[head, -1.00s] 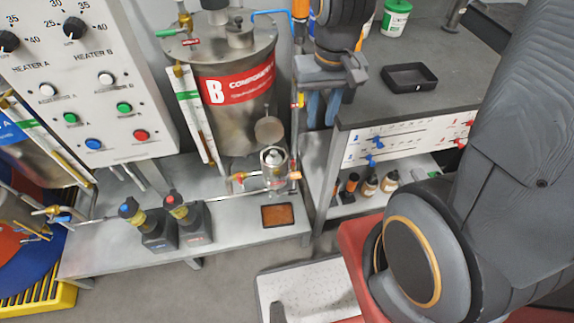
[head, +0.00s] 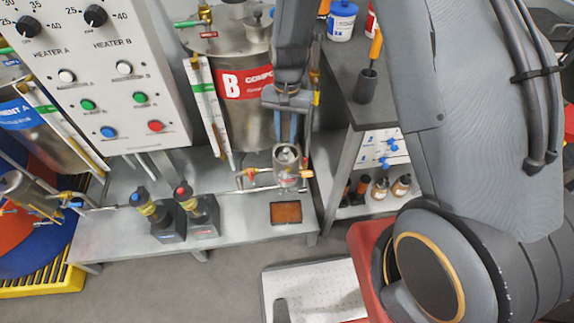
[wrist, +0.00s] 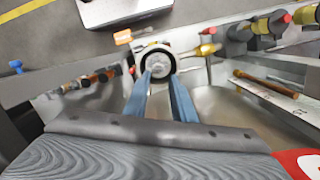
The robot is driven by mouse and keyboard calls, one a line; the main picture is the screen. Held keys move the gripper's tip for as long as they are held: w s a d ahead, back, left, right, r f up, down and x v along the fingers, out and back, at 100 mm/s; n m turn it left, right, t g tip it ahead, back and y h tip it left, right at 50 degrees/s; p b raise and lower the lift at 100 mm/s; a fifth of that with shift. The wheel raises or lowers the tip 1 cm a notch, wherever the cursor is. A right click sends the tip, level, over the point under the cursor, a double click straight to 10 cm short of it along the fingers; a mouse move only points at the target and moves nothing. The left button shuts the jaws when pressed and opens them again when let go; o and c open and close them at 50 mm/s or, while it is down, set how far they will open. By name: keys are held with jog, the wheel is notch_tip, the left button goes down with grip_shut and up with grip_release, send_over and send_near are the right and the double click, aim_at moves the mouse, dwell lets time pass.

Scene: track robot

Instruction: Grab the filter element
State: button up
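The filter housing (head: 287,172) is a small clear and metal cup on the pipework in front of tank B. In the wrist view the filter element (wrist: 157,60) appears as a pale round piece with a knob inside the dark ring of the housing. My gripper (head: 286,138) points down just above the housing's open top. In the wrist view its two blue fingers (wrist: 160,80) are apart, with their tips at the near rim of the ring. Nothing shows between them. I cannot tell whether they touch the element.
Tank B (head: 240,110) stands close behind my gripper. Two small pumps (head: 165,218) stand left on the metal shelf, and a brown tray (head: 286,213) lies in front of the housing. A dark bench (head: 345,95) with bottles below is on the right.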

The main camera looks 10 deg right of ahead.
aim_at(286, 148)
jog(key=shift+s+f+p, duration=0.2)
jog(key=shift+f+p, duration=0.15)
jog(key=shift+f, duration=0.6)
jog(key=shift+s+f+p, duration=0.15)
jog(key=shift+f+p, duration=0.2)
jog(key=shift+f, duration=0.65)
jog(key=shift+s+f+p, duration=0.2)
jog(key=shift+f+p, duration=0.15)
jog(key=shift+f, duration=0.6)
grip_shut()
